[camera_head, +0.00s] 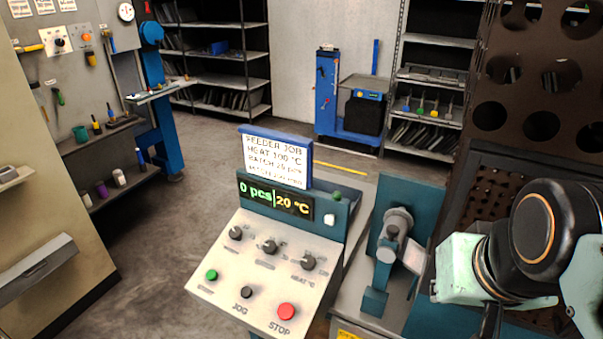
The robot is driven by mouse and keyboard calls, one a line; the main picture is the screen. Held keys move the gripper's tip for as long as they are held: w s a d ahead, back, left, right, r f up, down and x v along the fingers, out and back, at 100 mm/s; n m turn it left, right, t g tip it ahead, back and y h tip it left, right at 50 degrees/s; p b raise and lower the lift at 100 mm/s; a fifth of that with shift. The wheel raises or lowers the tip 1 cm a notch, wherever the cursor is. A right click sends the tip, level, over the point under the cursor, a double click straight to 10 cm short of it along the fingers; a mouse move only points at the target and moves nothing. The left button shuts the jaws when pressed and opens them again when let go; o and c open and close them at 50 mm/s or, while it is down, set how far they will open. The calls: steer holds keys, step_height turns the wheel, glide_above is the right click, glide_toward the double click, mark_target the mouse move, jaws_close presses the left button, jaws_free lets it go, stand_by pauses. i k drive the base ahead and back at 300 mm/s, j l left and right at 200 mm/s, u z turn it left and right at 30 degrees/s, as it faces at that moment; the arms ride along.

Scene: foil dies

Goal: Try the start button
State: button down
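The control panel (258,265) stands in the middle with a sloped cream face. A green button (212,275), its label hard to read but seeming to say START, sits at the lower left of the face. A black JOG button (246,292) and a red STOP button (286,311) sit to its right. Several dark knobs are above them. The display (275,199) reads 0 pcs and 20 °C. My arm is at the right edge, clear of the panel; the gripper's fingertips are not visible.
A job card (276,160) above the display reads feeder job, heat 100 °C, batch 20 pcs. A teal machine with a metal spindle (397,222) stands right of the panel. A brown perforated rack (540,120) is behind my arm. Open floor (185,235) lies to the left.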

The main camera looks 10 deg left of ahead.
mark_target(211, 274)
steer(key=u, duration=1.55)
steer(key=i+j+z, duration=0.3)
steer(key=j, duration=0.25)
steer(key=k+l, duration=0.25)
steer(key=k, duration=0.15)
steer(key=k+l, duration=0.25)
steer(key=k, duration=0.2)
steer(key=i+j, duration=0.15)
steer(key=i, duration=0.15)
steer(key=i+j, duration=0.15)
steer(key=i, duration=0.15)
